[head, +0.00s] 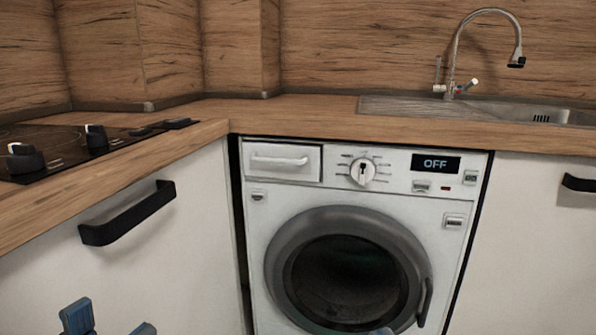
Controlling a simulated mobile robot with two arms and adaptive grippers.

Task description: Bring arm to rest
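My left gripper (110,324) shows at the bottom left edge of the head view, in front of the white cabinet front. Its two blue-grey fingertips stand apart, with nothing visible between them. The rest of that arm is below the frame. A small blue-grey tip (381,331) shows at the bottom edge in front of the washing machine door. It looks like part of my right gripper, but too little shows to tell whether it is open or shut.
A white washing machine (400,190) with a closed round door and a display reading OFF stands under the wooden counter (300,115). A black cabinet handle (128,214) juts out at left. A hob (70,145) and a sink (545,116) with a tap (456,50) are above.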

